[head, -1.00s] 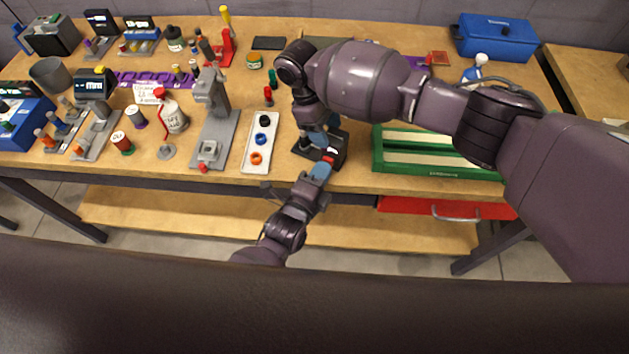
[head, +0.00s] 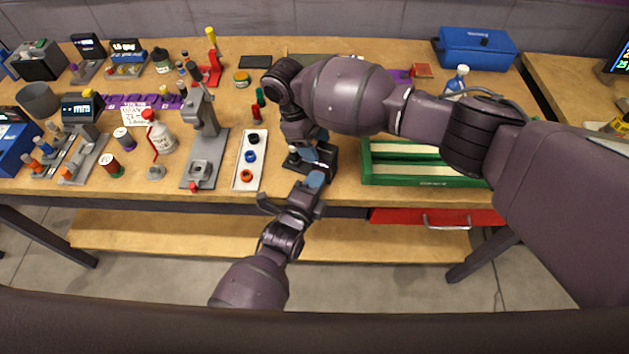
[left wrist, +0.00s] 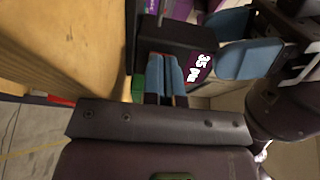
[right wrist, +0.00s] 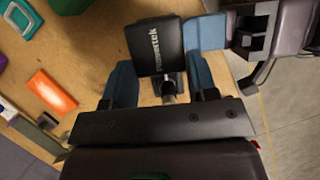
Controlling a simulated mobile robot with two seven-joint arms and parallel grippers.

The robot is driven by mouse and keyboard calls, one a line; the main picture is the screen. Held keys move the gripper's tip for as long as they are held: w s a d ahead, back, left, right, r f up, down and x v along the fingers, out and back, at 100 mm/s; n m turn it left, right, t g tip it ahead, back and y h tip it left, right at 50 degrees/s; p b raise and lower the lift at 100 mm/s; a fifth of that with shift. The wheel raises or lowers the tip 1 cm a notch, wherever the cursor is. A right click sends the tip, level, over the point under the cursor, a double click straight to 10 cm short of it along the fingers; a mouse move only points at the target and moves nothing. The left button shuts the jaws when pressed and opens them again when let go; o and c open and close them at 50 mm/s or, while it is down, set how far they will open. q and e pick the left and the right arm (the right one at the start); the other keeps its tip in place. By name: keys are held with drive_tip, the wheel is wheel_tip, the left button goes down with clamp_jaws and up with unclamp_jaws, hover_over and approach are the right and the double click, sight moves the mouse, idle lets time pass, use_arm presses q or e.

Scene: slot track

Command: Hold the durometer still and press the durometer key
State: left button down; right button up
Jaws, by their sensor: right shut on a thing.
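The durometer is a small black device (head: 325,157) near the bench's front edge, with a display of white characters (left wrist: 200,68) in the left wrist view. My right gripper (head: 310,142) reaches down from above, its blue fingers on either side of the durometer's black body (right wrist: 155,45) in the right wrist view. It is shut on the durometer. My left gripper (head: 316,178) is at the durometer's front side. In the left wrist view its blue fingertips (left wrist: 167,70) are together, empty, close against the black body beside the display. The key is not visible; I cannot tell whether the fingertips touch it.
A white tray with coloured rings (head: 249,162) and a grey stand (head: 204,150) are left of the durometer. A green-framed box (head: 425,181) is to its right. My right arm crosses above the bench. The floor in front is clear.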

use_arm(q)
drive_tip(key=shift+w+r, duration=0.2)
drive_tip(key=shift+r, duration=0.05)
use_arm(e)
drive_tip(key=shift+s+a+f, duration=0.1)
drive_tip(key=shift+s+a, duration=0.15)
use_arm(q)
drive_tip(key=shift+s, duration=0.15)
use_arm(e)
drive_tip(key=shift+f, duration=0.1)
use_arm(q)
drive_tip(key=v, duration=1.4)
drive_tip(key=shift+f, duration=0.35)
use_arm(e)
drive_tip(key=shift+w+d+f, duration=0.1)
drive_tip(key=shift+d+f, duration=0.05)
drive_tip(key=o, duration=1.2)
drive_tip(key=shift+c, duration=0.2)
drive_tip(key=o, duration=0.4)
drive_tip(key=shift+w, duration=0.15)
drive_tip(key=shift+c, duration=0.2)
drive_tip(key=shift+r, duration=0.2)
drive_tip(key=v, duration=1.2)
